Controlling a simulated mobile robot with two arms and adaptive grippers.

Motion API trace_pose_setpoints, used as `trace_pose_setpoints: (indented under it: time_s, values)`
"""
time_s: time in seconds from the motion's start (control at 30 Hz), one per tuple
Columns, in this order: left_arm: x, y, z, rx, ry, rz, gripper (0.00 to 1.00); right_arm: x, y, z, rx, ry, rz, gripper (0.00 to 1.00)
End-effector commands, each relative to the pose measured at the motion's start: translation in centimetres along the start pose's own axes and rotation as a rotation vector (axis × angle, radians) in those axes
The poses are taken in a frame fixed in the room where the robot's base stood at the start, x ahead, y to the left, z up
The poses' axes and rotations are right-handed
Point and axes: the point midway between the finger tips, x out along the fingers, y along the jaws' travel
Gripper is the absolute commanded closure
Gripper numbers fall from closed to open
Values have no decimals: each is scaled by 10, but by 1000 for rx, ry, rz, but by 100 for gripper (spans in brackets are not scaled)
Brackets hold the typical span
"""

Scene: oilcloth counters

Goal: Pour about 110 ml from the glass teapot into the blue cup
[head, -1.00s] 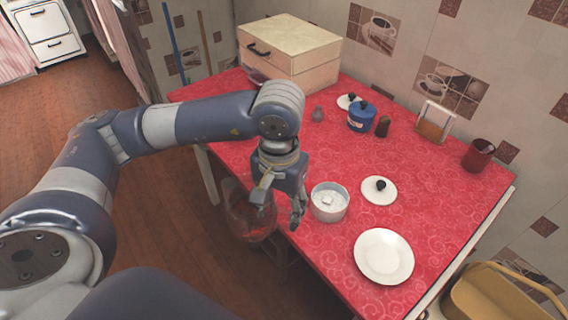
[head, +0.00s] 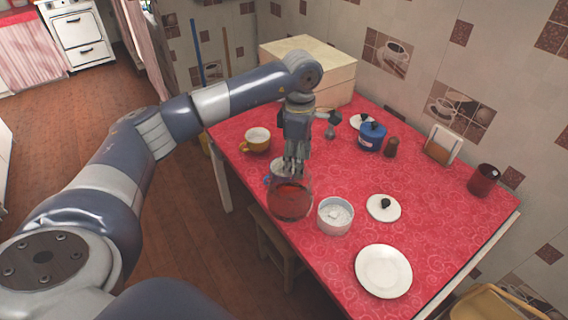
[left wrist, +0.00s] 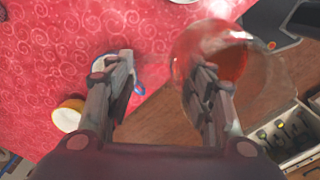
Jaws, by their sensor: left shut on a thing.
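The glass teapot (head: 290,200) holds red liquid and is held by my left gripper (head: 291,165) near the table's front edge, left of a white bowl. In the left wrist view the teapot (left wrist: 222,62) is at the right, by the right finger of the gripper (left wrist: 165,72). I cannot tell how far it is tilted. Of the blue cup (head: 267,181), only a small blue bit shows, just left of the teapot; the gripper and teapot hide the rest. In the left wrist view a blue edge of it (left wrist: 139,88) shows beside the left finger. My right gripper is not in view.
A yellow cup (head: 257,141) stands left of the gripper. A blue pot (head: 372,138) and box (head: 335,75) are at the back.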

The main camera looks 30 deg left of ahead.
Motion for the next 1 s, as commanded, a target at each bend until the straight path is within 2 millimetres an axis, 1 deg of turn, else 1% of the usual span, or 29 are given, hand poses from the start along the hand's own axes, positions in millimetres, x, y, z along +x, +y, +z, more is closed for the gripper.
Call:
trace_pose_setpoints:
  time_s: [0.03,0.2,0.37,0.5,0.8,1.0]
  values:
    - [-5,10,-6,-97,-2,2,100,-5,2,0,-1,-1,2,60]
    - [-8,37,-28,-427,-1,2,100,-12,7,1,-3,-2,8,60]
    - [-10,60,-51,-737,1,2,100,-18,9,1,-3,-4,10,60]
    - [-11,77,-74,-1009,3,1,100,-24,10,1,-2,-4,11,60]
    - [-12,105,-126,-1587,5,0,100,-36,10,1,-1,-6,11,60]
    - [-12,115,-163,-1965,9,0,100,-44,10,0,-1,-7,11,60]
